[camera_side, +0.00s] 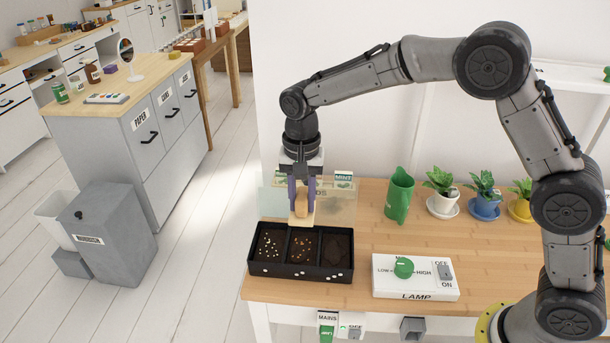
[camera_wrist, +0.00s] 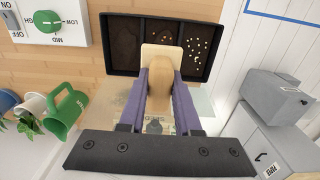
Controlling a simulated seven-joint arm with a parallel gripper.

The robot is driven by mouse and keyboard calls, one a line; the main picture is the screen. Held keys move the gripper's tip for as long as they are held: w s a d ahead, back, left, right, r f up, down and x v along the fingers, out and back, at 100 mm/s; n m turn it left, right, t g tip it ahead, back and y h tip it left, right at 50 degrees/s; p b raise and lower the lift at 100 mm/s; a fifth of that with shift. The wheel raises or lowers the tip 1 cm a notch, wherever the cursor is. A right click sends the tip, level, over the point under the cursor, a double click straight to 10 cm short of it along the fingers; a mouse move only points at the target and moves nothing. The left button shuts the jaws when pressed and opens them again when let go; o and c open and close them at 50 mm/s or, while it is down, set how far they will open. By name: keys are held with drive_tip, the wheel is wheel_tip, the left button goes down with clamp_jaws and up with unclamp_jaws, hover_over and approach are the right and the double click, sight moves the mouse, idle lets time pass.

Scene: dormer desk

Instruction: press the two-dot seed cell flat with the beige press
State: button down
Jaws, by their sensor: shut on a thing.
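The beige press (camera_side: 301,219) has a flat pale plate and a rounded wooden handle (camera_wrist: 159,90). My gripper (camera_side: 302,198) is shut on that handle, with a purple finger on each side. The black seed tray (camera_side: 268,271) has three cells side by side. In the side view its left cell holds pale seeds, its middle cell (camera_side: 302,248) orange-brown bits on soil, and its right cell dark soil.
A clear panel (camera_side: 340,203) with labels stands behind the tray. A green jug (camera_side: 399,195) and potted plants stand to the right. A white lamp box (camera_side: 415,278) with a green knob lies right of the tray. Bare desk lies between.

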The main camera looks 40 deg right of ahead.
drive_tip(key=shift+f, duration=5.55)
drive_tip(key=shift+f, duration=0.6)
drive_tip(key=shift+r, duration=3.65)
